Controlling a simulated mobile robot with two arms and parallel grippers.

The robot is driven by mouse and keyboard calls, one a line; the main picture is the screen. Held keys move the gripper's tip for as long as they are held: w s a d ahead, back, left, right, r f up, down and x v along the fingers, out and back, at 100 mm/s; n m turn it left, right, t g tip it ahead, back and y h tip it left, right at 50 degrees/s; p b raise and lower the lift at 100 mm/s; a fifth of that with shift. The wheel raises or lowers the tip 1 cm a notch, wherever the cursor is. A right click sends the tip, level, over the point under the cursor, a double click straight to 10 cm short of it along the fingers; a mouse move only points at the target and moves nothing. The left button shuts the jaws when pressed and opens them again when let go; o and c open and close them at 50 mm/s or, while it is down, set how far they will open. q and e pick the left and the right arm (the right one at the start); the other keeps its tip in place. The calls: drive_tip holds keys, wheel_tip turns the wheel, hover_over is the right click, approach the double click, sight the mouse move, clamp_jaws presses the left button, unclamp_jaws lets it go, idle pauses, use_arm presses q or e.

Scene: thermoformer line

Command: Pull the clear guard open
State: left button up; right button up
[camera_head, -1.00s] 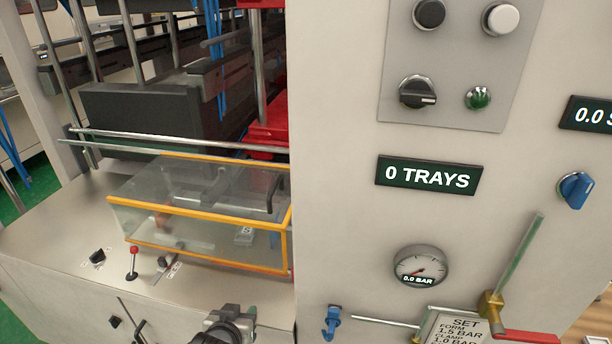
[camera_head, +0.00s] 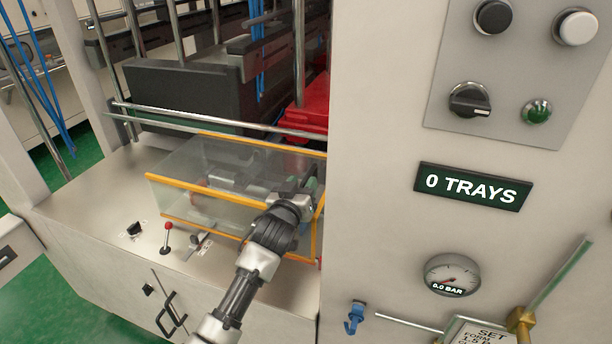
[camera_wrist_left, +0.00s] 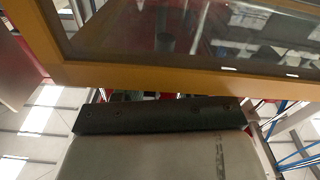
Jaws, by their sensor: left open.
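The clear guard (camera_head: 185,198) is a see-through box with orange edges on the machine's bench, left of the upright panel. It looks closed over the parts inside. My left gripper (camera_head: 306,186) is open at the guard's front right, near its orange upper edge. The gripper and wrist cover part of the guard's front, and I cannot make out its handle or whether the fingers touch it. In the left wrist view, the guard's orange frame (camera_wrist_left: 190,77) crosses close above, with clear panel behind it. My right gripper is not in view.
A red-knobbed lever (camera_head: 167,238) and a black knob (camera_head: 134,229) stand on the bench before the guard. A metal rail (camera_head: 215,121) runs behind it. The upright panel (camera_head: 375,120) closes off the right side, with a gauge (camera_head: 451,275) and a blue valve (camera_head: 354,317).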

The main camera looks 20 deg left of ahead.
use_arm(q)
drive_tip(key=shift+w, duration=1.2)
drive_tip(key=shift+c, duration=0.3)
clamp_jaws()
